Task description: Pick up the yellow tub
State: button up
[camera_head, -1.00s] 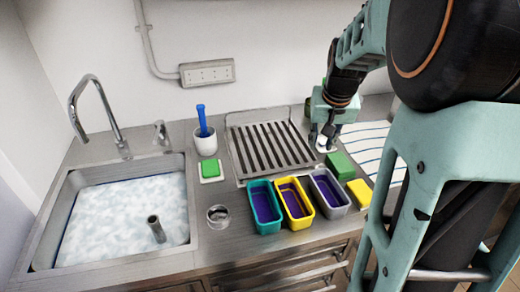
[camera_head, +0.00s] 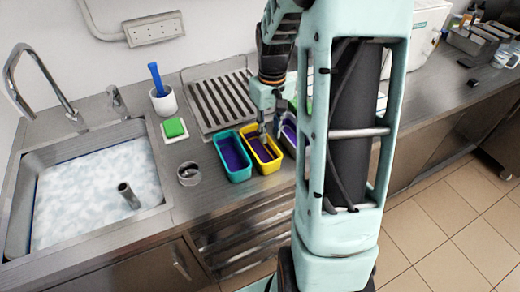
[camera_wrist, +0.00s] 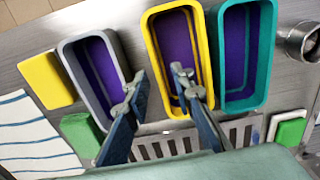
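The yellow tub (camera_head: 267,168) stands upright on the steel counter between the teal tub (camera_head: 237,174) and the grey tub, which my arm mostly hides in the head view. In the wrist view the yellow tub (camera_wrist: 150,42) has a purple inside and sits between the teal tub (camera_wrist: 223,60) and the grey tub (camera_wrist: 68,62). My gripper (camera_head: 271,128) is low over the yellow tub. In the wrist view my gripper (camera_wrist: 159,82) is open, with one fingertip over the tub's inside and the other by the gap beside the grey tub. Contact with the wall cannot be told.
A yellow sponge (camera_wrist: 45,79) and a green block (camera_wrist: 80,132) lie beyond the grey tub. A small metal cup (camera_head: 189,173) stands left of the teal tub. A drying rack (camera_head: 222,100) lies behind, and a foamy sink (camera_head: 85,190) is at left.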

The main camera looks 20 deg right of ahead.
aim_at(269, 139)
notch_tip(269, 139, down, 4)
jog(key=shift+w+f, duration=0.15)
jog(key=shift+f, duration=0.05)
jog(key=shift+c, duration=0.2)
grip_shut()
